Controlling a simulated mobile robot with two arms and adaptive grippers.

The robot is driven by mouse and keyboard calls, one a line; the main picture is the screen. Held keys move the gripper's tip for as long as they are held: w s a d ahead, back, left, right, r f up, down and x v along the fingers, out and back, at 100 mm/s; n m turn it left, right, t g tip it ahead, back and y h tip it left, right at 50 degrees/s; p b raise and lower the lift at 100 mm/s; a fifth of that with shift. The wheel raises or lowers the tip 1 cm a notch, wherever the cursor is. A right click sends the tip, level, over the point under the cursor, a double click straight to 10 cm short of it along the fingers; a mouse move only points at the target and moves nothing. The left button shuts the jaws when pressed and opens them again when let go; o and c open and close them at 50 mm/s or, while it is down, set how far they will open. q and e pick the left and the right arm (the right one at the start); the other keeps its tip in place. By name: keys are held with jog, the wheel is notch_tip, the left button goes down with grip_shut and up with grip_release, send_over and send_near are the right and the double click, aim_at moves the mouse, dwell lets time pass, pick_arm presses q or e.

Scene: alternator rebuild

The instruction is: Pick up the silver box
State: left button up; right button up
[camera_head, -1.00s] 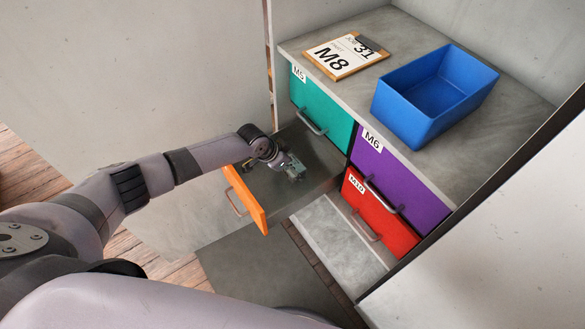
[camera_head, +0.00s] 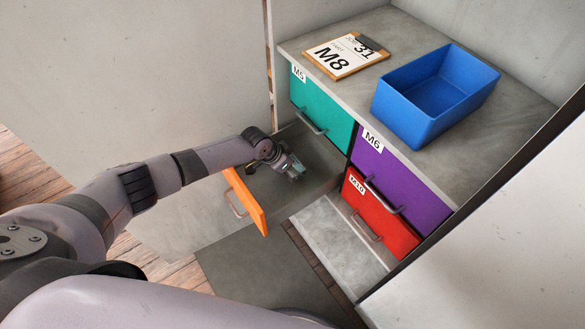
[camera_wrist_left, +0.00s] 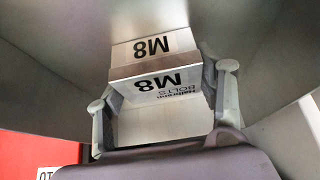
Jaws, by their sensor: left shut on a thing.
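The silver box (camera_wrist_left: 152,82), printed M8 and "bolts" on its labels, is between the two fingers of my left gripper (camera_wrist_left: 162,86) in the left wrist view. The fingers are shut on its sides. In the head view my left gripper (camera_head: 292,170) is low inside the open drawer with the orange front (camera_head: 246,202). The box is small and mostly hidden there by the gripper. I cannot tell whether the box touches the drawer floor. My right gripper is not in view.
The drawer walls surround the gripper. Shut teal (camera_head: 322,112), purple (camera_head: 395,185) and red (camera_head: 378,215) drawers stand to the right. On the cabinet top (camera_head: 410,30) are an M8 clipboard (camera_head: 345,56) and an empty blue bin (camera_head: 432,100).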

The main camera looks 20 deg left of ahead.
pick_arm(q)
jog(key=c, duration=0.6)
